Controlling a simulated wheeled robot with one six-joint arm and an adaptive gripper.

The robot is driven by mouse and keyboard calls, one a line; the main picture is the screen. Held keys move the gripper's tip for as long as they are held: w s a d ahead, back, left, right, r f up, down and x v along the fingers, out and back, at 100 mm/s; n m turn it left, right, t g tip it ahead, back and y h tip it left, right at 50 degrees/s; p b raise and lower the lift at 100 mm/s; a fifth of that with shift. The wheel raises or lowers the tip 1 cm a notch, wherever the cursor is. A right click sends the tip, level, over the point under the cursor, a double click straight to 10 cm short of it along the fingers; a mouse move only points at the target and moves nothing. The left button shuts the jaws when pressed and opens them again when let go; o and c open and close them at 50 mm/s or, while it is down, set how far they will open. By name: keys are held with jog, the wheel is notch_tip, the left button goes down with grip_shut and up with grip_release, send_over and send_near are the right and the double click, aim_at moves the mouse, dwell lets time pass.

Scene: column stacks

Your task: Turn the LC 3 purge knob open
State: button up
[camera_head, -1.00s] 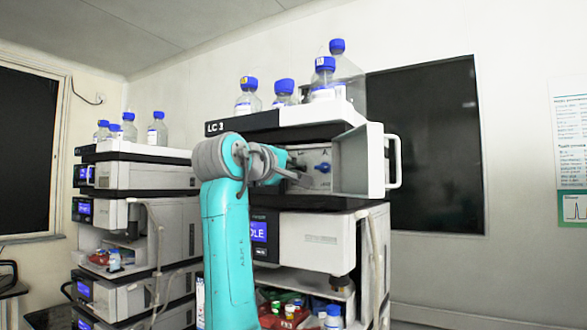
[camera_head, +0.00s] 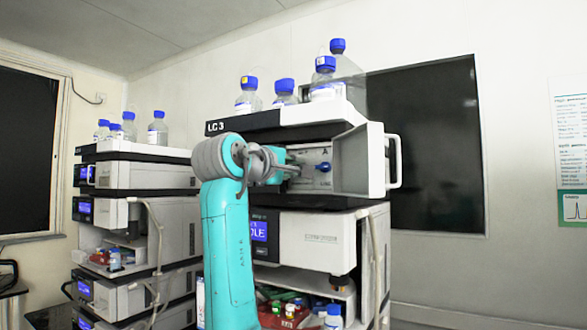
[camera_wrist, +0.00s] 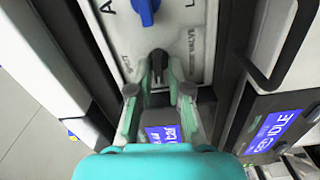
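The LC 3 stack (camera_head: 215,127) is in the middle of the head view, with an upper module's door open. A blue knob (camera_head: 323,167) sits on its front panel (camera_head: 314,155); the blue knob also shows at the top of the wrist view (camera_wrist: 147,10). A small black knob (camera_wrist: 158,62) is below it on the panel, with lettering too blurred to read. My gripper (camera_wrist: 160,78) is at the panel, its two fingertips on either side of the black knob. I cannot tell whether they touch it. My arm hides part of the panel in the head view.
The open door (camera_head: 362,160) with its white handle (camera_head: 393,162) stands to the right of the panel. Blue-capped bottles (camera_head: 285,90) stand on top of the stack. A module with a blue IDLE screen (camera_head: 259,231) is below. Another stack (camera_head: 140,176) stands at left.

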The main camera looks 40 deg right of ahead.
jog(key=shift+o, duration=0.5)
jog(key=v, duration=1.2)
